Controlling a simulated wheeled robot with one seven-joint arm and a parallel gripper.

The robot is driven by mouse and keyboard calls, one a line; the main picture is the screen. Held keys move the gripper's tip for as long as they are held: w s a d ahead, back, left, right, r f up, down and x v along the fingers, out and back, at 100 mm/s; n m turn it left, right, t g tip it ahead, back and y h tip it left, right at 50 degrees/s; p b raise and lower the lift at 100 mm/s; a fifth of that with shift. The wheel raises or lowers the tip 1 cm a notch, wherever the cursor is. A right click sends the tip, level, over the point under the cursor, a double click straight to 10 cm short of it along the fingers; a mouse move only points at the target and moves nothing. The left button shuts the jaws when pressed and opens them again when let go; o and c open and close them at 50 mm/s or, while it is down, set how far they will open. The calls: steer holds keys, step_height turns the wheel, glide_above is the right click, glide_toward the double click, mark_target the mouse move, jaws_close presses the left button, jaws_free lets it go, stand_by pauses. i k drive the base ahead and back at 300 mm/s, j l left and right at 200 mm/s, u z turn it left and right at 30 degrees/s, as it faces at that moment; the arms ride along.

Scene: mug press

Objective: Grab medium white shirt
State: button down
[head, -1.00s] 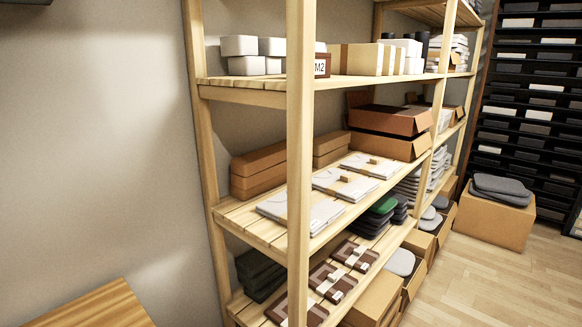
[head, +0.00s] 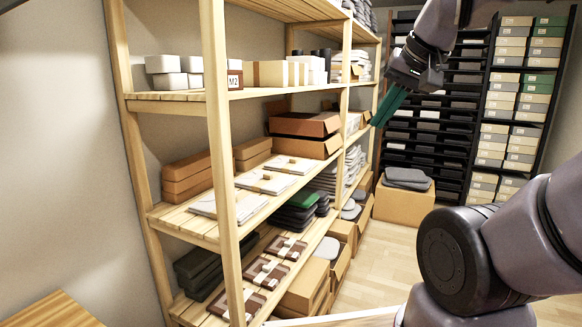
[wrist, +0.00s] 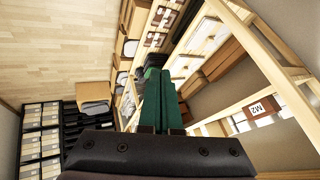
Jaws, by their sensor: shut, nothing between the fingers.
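My gripper (head: 377,123), with green fingers, is raised in the air to the right of the shelf, apart from the shirts. Its fingers are together and empty, and they also show in the wrist view (wrist: 158,75).
A wooden shelf post (head: 220,150) stands in front of the near shirt. Brown boxes (head: 185,178) sit behind the shirts and an open brown box (head: 305,125) beyond them. An "M2" tag (head: 235,79) marks the shelf above. The floor (head: 385,250) to the right is clear.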

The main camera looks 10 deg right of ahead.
mark_target(284, 165)
steer(key=i+l+u, duration=0.1)
steer(key=u, duration=0.25)
steer(key=i+l+u, duration=0.1)
steer(key=u, duration=0.3)
steer(key=i+l+u, duration=0.1)
steer(key=l, duration=0.3)
steer(key=i+l+u, duration=0.15)
steer(key=l, duration=0.25)
steer(key=i+l+u, duration=0.1)
steer(key=l, duration=0.35)
steer(key=i+l+u, duration=0.1)
steer(key=i+l, duration=0.15)
steer(key=l, duration=0.2)
steer(key=i+l, duration=0.1)
steer(key=l, duration=0.3)
steer(key=i+l, duration=0.15)
steer(key=l, duration=0.25)
